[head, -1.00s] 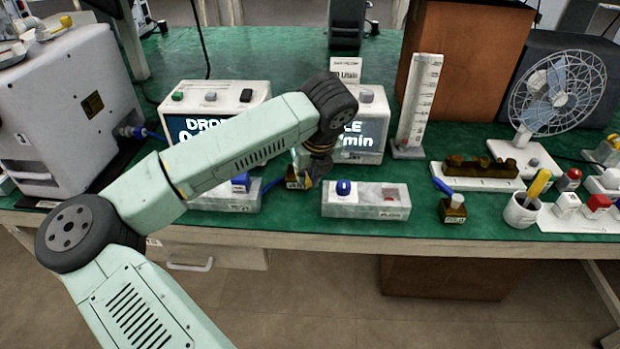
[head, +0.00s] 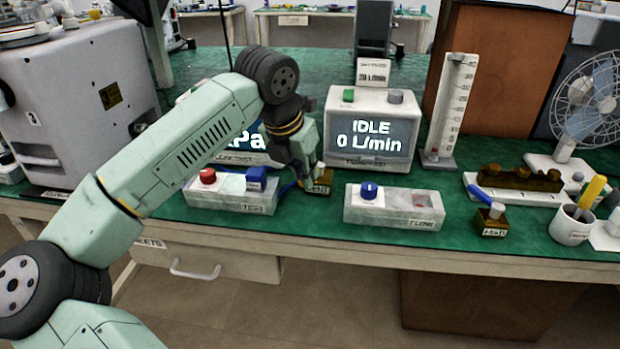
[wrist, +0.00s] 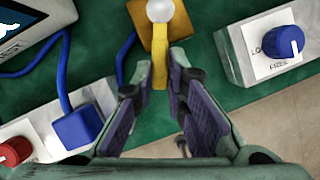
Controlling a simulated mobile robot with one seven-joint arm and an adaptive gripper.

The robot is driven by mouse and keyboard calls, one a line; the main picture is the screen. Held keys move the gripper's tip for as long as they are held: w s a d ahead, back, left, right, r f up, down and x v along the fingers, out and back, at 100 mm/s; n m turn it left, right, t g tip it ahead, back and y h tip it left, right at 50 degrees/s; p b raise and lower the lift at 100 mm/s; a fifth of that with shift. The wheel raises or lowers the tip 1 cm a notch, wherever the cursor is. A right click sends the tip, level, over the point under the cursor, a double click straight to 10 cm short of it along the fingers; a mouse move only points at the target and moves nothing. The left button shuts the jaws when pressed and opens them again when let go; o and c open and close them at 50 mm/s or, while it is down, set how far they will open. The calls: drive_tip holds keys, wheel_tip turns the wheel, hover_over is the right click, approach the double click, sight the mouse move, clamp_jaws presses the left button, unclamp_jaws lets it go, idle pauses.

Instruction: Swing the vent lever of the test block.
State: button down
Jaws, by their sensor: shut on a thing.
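A small brass block (head: 319,186) stands on the green bench top, joined by a blue hose. In the wrist view the brass block (wrist: 157,38) carries a pale round cap and a yellow lever (wrist: 160,68) pointing back toward my wrist. My gripper (wrist: 159,84) has its two fingers on either side of the lever and is shut on it. In the head view my gripper (head: 308,180) reaches down at the left side of the brass block and hides the lever. The grey block marked TEST (head: 231,206), with a red knob and a blue box, lies to the left.
A FLOW block (head: 412,212) with a blue knob (head: 370,192) lies to the right. A second brass block (head: 492,227) with a blue lever stands farther right. A display unit reading IDLE (head: 368,165) is behind. The bench's front edge is close.

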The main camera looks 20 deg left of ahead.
drive_tip(key=shift+w+a+m+h, duration=0.1)
drive_tip(key=shift+a+m+h, duration=0.3)
drive_tip(key=shift+m, duration=0.4)
drive_tip(key=c, duration=1.9)
unclamp_jaws()
drive_tip(key=v, duration=1.2)
drive_tip(key=shift+w+r, duration=0.1)
drive_tip(key=shift+w, duration=0.05)
